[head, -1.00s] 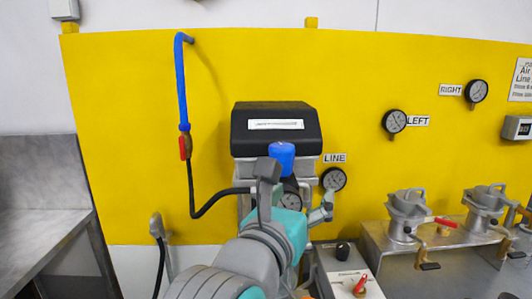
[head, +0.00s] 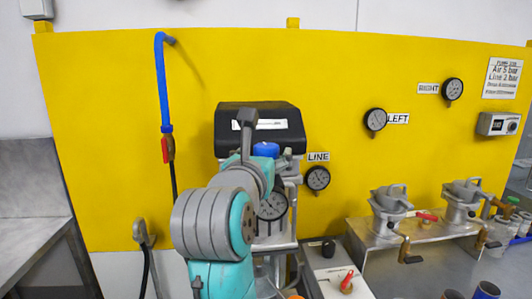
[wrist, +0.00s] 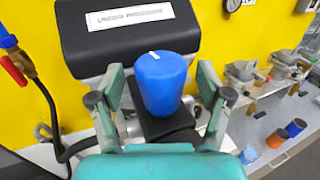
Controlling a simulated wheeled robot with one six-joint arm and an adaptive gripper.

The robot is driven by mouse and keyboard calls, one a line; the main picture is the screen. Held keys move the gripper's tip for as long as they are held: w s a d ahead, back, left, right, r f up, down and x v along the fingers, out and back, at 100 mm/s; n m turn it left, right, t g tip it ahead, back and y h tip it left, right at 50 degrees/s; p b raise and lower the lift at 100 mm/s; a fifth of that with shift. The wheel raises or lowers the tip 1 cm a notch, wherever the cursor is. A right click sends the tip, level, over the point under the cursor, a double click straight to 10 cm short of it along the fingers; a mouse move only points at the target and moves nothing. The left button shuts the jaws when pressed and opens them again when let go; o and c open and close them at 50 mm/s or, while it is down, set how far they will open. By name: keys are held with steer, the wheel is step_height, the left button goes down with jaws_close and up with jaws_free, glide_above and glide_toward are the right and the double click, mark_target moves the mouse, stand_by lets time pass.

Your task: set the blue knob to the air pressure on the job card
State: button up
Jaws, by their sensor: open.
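The blue knob (wrist: 163,88) stands upright on a black block in the wrist view, with a short white mark on its top near the far edge. My gripper (wrist: 161,75) is open, with one finger on each side of the knob; a gap shows on both sides. In the head view the knob (head: 266,149) is partly hidden by my arm. The dial gauge (head: 271,206) below it is partly covered by my arm, and its reading is too small to tell. The job card (head: 502,78) at upper right reads Air 5 bar, Line 2 bar.
A black labelled box (wrist: 130,35) stands right behind the knob. A blue hose with a red-handled valve (head: 168,149) hangs at left. The LINE gauge (head: 317,178) is close on the right.

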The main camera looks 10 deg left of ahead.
steer(key=shift+w+d, duration=0.1)
steer(key=shift+w, duration=0.6)
steer(key=c, duration=1.2)
steer(key=shift+o, duration=0.2)
steer(key=shift+m+h, duration=0.3)
steer(key=shift+h, duration=0.2)
steer(key=m+h, duration=0.1)
steer(key=h, duration=0.1)
steer(key=m+g+h, duration=0.1)
steer(key=m+h, duration=0.1)
steer(key=h, duration=0.1)
steer(key=shift+g, duration=0.3)
steer(key=shift+m+g+h, duration=1.6)
steer(key=shift+m+h, duration=0.4)
steer(key=shift+h, duration=0.3)
